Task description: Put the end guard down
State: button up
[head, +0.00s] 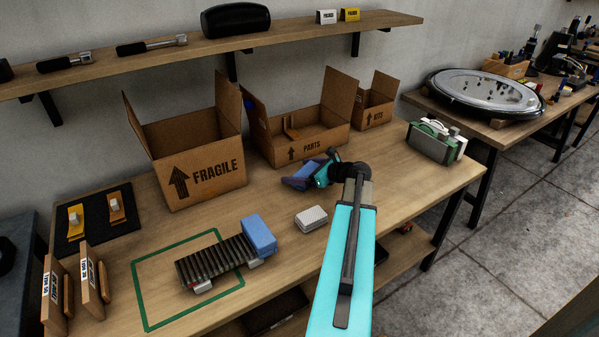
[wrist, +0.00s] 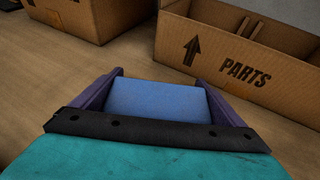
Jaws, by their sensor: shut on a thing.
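My gripper (head: 297,180) is shut on a blue end guard (wrist: 157,102), a block between the two purple fingers in the wrist view. The held guard shows only partly in the head view (head: 307,170). It is in front of the PARTS box, over the table; I cannot tell its exact height.
A pale block (head: 311,218) lies on the wooden table (head: 345,205), right of the ribbed part. Open cartons stand behind: FRAGILE (head: 205,185), PARTS (head: 325,140) and KITS (head: 376,113). A green and white item (head: 436,143) stands at the right.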

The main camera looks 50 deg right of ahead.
jog(key=shift+f, duration=0.1)
jog(key=o, duration=0.8)
jog(key=shift+s, duration=0.1)
jog(key=v, duration=1.2)
